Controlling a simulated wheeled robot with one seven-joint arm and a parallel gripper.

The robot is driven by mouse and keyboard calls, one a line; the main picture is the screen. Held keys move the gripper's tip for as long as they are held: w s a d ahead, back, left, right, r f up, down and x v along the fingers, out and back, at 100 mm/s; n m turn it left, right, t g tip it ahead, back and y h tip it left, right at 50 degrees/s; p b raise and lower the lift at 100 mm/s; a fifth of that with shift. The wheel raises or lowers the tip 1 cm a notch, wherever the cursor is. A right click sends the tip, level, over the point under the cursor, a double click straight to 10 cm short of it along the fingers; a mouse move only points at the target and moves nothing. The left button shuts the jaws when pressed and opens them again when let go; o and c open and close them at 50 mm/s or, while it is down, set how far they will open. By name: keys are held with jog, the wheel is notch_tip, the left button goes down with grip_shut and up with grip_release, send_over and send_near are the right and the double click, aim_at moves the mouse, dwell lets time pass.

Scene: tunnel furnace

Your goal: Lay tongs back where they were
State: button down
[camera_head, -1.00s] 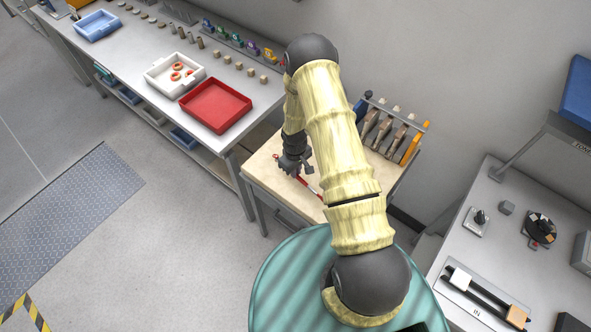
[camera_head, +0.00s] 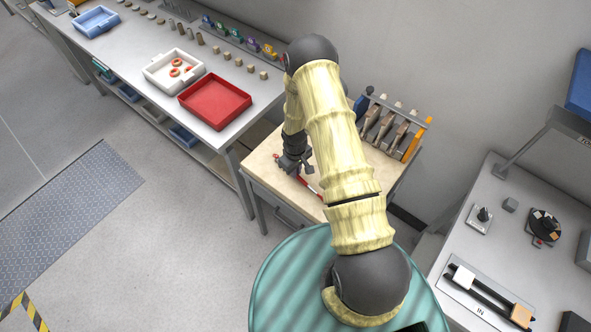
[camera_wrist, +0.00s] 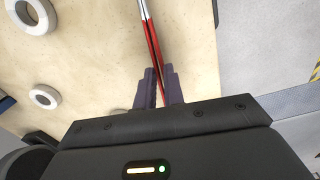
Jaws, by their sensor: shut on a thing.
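The tongs (camera_wrist: 151,38) have red handles and a silver far part. In the wrist view they run up from between the fingers of my gripper (camera_wrist: 159,88), which is shut on the red part. In the head view my gripper (camera_head: 294,168) is over the wooden-topped small table (camera_head: 262,168), and a red piece of the tongs (camera_head: 308,185) shows beside it. My arm hides part of the tongs and of the table. I cannot tell whether the tongs touch the tabletop.
White rings (camera_wrist: 30,14) lie on the tabletop in the wrist view. A rack with several tools (camera_head: 390,130) stands at the table's back. The bench at left holds a red tray (camera_head: 215,103) and a white tray (camera_head: 173,75). A control desk (camera_head: 478,255) stands at right.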

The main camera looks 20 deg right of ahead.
jog(key=shift+f, duration=0.2)
jog(key=c, duration=1.4)
grip_release()
jog(key=shift+s, duration=0.1)
notch_tip(320, 180, up, 17)
jog(key=b, duration=0.4)
jog(key=shift+w+r, duration=0.2)
jog(key=s+r+m+t, duration=0.2)
jog(key=s+r+m, duration=0.3)
jog(key=s+r, duration=0.9)
jog(key=shift+s+a+m+t, duration=0.3)
jog(key=shift+s+m+t, duration=0.1)
jog(key=shift+s, duration=0.8)
